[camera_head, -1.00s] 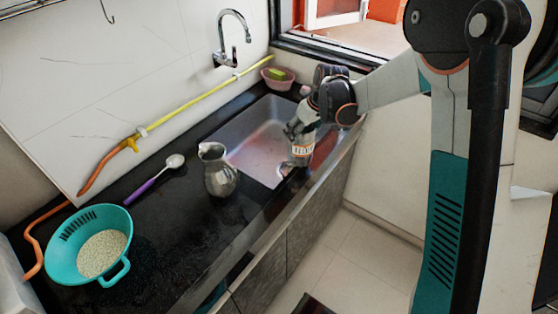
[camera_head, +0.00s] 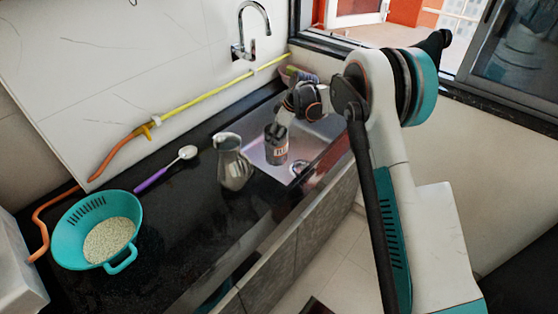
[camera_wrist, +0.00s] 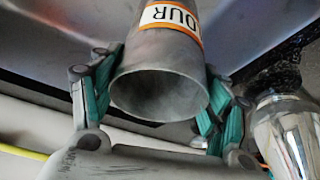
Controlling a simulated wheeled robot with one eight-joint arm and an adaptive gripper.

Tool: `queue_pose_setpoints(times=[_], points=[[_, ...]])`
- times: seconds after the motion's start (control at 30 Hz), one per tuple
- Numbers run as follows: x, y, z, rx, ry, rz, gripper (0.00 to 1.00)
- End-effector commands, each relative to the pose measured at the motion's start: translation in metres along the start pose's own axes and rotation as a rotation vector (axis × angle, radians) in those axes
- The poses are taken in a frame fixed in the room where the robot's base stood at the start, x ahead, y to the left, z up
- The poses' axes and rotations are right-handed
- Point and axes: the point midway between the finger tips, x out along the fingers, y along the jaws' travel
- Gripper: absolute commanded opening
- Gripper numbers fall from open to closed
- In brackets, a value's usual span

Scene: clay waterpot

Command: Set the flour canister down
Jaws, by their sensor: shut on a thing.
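A grey metal flour canister (camera_head: 276,151) with an orange-bordered label shows over the sink in the head view, just right of the pitcher. My gripper (camera_head: 279,130) is shut on it from above. In the wrist view the canister (camera_wrist: 158,58) lies between my gripper's two teal-padded fingers (camera_wrist: 158,92), with its hollow open end toward the camera and part of the label readable. The canister looks roughly upright in the head view. I cannot tell whether its base touches anything.
A silver pitcher (camera_head: 233,165) stands on the black counter (camera_head: 190,215) beside the sink (camera_head: 318,142); it also shows in the wrist view (camera_wrist: 290,138). A teal colander (camera_head: 75,238), a purple-handled ladle (camera_head: 160,174) and a hose (camera_head: 195,99) lie further left. Counter before the pitcher is clear.

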Motion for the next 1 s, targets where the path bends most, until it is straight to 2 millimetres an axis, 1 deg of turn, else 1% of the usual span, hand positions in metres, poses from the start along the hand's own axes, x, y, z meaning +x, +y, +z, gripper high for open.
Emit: queue_pose_setpoints(times=[0.03, 0.1, 0.2, 0.3, 0.4, 0.57, 0.63, 0.8, 0.87, 1.0], points=[[0.013, 0.0, 0.006, 0.001, 0.001, 0.0, 0.03], [0.028, 0.0, 0.012, 0.001, 0.0, 0.001, 0.03], [0.046, -0.001, 0.019, 0.0, 0.0, 0.002, 0.03], [0.061, -0.001, 0.025, 0.0, 0.0, 0.002, 0.03], [0.069, -0.001, 0.029, 0.001, 0.0, 0.002, 0.03], [0.075, -0.001, 0.032, 0.001, 0.0, 0.002, 0.03], [0.081, -0.001, 0.034, 0.001, 0.0, 0.002, 0.03], [0.104, -0.001, 0.043, 0.001, 0.0, 0.001, 0.03], [0.11, -0.001, 0.046, 0.001, 0.0, 0.001, 0.03], [0.112, -0.001, 0.047, 0.001, 0.0, 0.002, 0.03]])
